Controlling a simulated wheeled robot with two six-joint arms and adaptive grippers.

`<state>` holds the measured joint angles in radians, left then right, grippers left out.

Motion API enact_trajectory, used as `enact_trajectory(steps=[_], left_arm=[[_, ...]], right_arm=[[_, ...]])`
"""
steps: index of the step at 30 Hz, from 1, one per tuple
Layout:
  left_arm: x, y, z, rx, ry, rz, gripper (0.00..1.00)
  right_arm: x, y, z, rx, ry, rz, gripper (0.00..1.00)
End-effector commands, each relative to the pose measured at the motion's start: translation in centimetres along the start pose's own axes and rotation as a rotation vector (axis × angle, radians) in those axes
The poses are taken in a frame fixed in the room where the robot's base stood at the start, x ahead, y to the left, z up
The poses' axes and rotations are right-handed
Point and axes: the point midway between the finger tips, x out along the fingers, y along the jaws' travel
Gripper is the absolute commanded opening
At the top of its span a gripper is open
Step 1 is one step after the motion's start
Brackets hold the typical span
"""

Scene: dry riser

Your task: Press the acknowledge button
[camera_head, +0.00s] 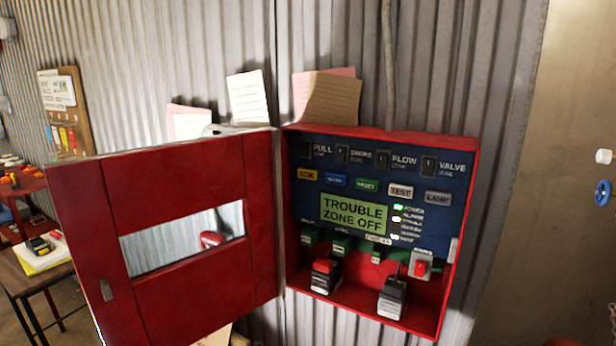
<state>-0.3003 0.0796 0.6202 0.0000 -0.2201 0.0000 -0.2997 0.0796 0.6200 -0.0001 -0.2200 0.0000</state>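An open red panel box (470,200) hangs on the corrugated wall, with a dark blue control face (330,157). A row of buttons crosses the face: yellow (307,174), blue (337,181), green (367,185), a pale one reading TEST (401,191) and a grey one reading LAMP (438,198). The lettering on the first three is too small to read surely, so I cannot tell which is acknowledge. The green display (354,214) below reads TROUBLE ZONE OFF. Neither gripper shows, and nothing covers the buttons.
The red door (190,281) with its window stands swung open to the left. A red switch (420,264) sits at lower right of the face. Two blocky devices, red-black (325,277) and grey-black (393,297), stand at the box bottom. A cluttered table (25,278) is far left.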

Motion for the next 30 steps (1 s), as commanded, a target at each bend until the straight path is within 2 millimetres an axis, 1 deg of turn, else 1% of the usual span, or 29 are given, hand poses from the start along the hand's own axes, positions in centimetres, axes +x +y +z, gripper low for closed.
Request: enact_trajectory(steps=[1, 5, 6, 30], left_arm=[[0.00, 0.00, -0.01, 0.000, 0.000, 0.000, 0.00], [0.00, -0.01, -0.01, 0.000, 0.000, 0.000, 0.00], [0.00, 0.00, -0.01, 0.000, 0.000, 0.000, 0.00], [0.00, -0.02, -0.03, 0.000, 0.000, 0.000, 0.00]], right_arm=[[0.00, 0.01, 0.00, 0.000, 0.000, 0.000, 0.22], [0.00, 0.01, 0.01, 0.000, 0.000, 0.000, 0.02], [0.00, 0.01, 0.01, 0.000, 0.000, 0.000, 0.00], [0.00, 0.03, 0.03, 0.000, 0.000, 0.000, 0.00]])
